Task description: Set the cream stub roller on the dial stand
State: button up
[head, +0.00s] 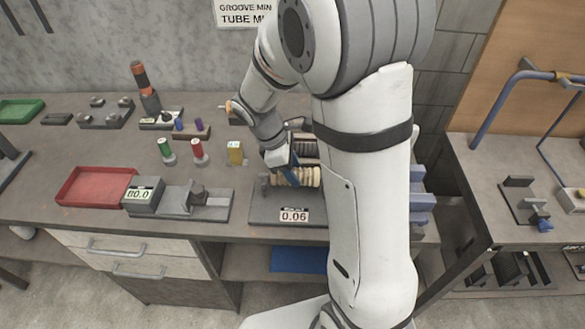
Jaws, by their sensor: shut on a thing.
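The cream stub roller (302,178), pale and ribbed, lies level over a dark base plate with a readout of 0.06. That plate (262,212) appears to be the dial stand. My gripper (284,172) reaches down from above and is shut on the roller near its left end. My arm hides the roller's right end and the right part of the stand. I cannot tell whether the roller touches the stand's supports or hangs just above them.
Behind stand small green (164,147), red (197,150) and yellow (235,150) pieces. A dark rack lies partly behind my arm. Another bench (470,165) is at right.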

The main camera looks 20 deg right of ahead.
jog(key=shift+f+b, duration=0.75)
jog(key=shift+f, duration=0.5)
dwell(0.8)
jog(key=o, duration=1.3)
jog(key=v, duration=0.8)
jog(key=shift+d, duration=0.1)
jog(key=s+d+r+m+t+y, duration=0.1)
jog(key=s+r+m+t+y, duration=0.1)
jog(key=s+m, duration=0.5)
jog(key=s+d+r+m+t+y, duration=0.2)
jog(key=s+r+m, duration=0.1)
jog(key=s+m, duration=0.4)
jog(key=shift+s+d+r, duration=0.2)
jog(key=shift+s+r, duration=0.1)
jog(key=shift+s, duration=0.35)
